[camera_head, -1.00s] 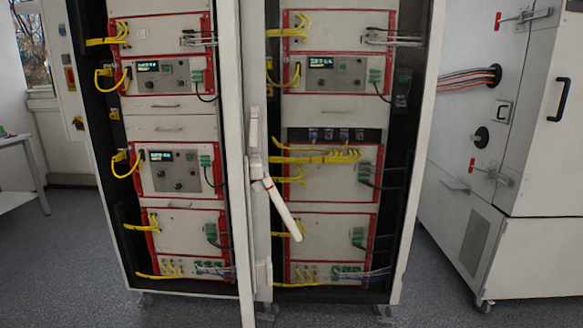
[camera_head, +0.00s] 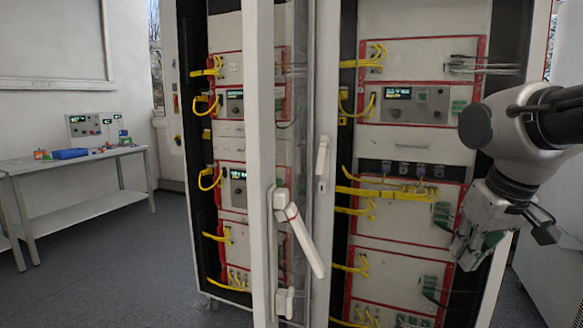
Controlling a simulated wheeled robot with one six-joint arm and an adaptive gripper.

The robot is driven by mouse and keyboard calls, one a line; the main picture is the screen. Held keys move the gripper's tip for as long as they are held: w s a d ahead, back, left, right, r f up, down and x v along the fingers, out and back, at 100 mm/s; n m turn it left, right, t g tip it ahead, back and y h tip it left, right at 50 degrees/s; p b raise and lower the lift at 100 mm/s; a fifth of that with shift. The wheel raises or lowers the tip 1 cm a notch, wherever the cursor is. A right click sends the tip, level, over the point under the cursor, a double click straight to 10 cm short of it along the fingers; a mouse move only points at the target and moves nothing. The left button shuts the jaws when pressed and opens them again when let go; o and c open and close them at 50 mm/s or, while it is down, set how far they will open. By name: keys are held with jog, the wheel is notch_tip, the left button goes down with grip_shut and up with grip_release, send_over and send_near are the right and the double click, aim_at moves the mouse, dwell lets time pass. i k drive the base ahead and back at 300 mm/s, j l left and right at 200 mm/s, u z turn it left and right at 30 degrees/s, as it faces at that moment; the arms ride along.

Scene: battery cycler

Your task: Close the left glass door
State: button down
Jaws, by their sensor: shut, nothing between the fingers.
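The left glass door stands partly open. Its white free-side stile (camera_head: 260,120) rises nearly upright in front of the cabinet, left of the centre post. A white lever handle with a red band (camera_head: 302,240) sits low on this stile and slants out to the lower right. The glass is hard to make out. My gripper (camera_head: 462,258) hangs at the right, pointing down in front of the right bay. It is shut and empty, well to the right of the door and apart from the handle.
The centre post (camera_head: 325,90) carries a second, upright handle (camera_head: 322,155). A table (camera_head: 85,160) with a blue bin (camera_head: 70,153) stands at the left wall. Floor (camera_head: 120,255) between table and cabinet is clear.

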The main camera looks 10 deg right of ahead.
aim_at(271, 301)
jog(key=i+l+u, duration=0.25)
jog(key=l+u, duration=0.25)
jog(key=l, duration=0.15)
jog(key=k+j+u, duration=0.15)
jog(key=k+u, duration=0.25)
jog(key=k+j+u, duration=0.4)
jog(key=i+l, duration=0.05)
jog(key=l, duration=0.05)
